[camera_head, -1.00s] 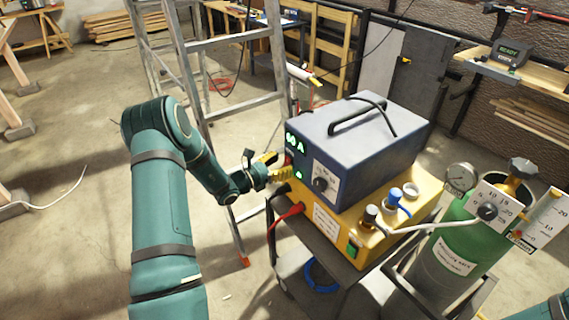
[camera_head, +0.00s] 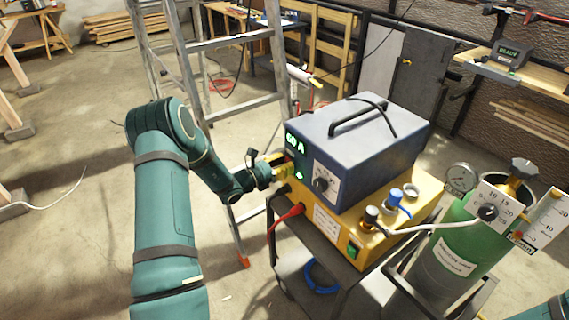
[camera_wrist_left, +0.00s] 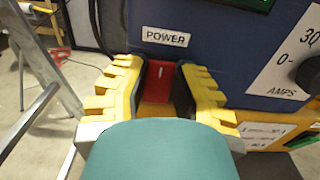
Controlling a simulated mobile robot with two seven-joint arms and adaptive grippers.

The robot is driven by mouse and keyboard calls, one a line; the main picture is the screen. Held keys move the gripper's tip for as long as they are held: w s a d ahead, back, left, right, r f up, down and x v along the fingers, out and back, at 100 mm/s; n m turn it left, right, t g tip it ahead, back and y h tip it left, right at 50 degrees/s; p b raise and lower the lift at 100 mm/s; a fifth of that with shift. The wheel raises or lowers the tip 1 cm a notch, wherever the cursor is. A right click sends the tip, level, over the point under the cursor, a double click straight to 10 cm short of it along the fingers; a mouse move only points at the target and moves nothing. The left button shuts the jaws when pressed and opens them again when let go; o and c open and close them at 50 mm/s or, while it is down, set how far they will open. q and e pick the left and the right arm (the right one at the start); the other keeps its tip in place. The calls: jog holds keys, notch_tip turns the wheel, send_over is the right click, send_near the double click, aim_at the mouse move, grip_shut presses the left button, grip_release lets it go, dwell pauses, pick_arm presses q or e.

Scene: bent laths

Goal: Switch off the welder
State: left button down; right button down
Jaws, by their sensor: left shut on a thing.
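The welder (camera_head: 375,145) is a blue box with a black handle, standing on a yellow unit. Its front display (camera_head: 295,142) glows green with "60 A". In the left wrist view, a red power switch (camera_wrist_left: 158,79) sits under a "POWER" label (camera_wrist_left: 165,37) on the blue front (camera_wrist_left: 215,60). My left gripper (camera_head: 284,164) is at the left part of the welder's front. In the wrist view its yellow, dark-padded fingers (camera_wrist_left: 158,90) stand either side of the red switch, shut on it. The switch's lower part is hidden. My right gripper is out of view.
The yellow unit (camera_head: 335,222) has a green switch, and cables plug into its front. It stands on a dark cart. A green gas cylinder (camera_head: 465,245) with gauges stands at right. A stepladder (camera_head: 235,40) stands close behind my left arm. The floor at left is mostly clear.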

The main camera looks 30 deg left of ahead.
pick_arm(q)
jog(key=t+b, duration=0.1)
jog(key=b, duration=0.1)
jog(key=t+h+b, duration=0.1)
jog(key=t+b, duration=0.1)
jog(key=b, duration=0.1)
jog(key=shift+s+f+h, duration=0.1)
jog(key=shift+f+h, duration=0.1)
jog(key=shift+h, duration=0.1)
jog(key=c, duration=0.7)
grip_release()
jog(key=v, duration=1.2)
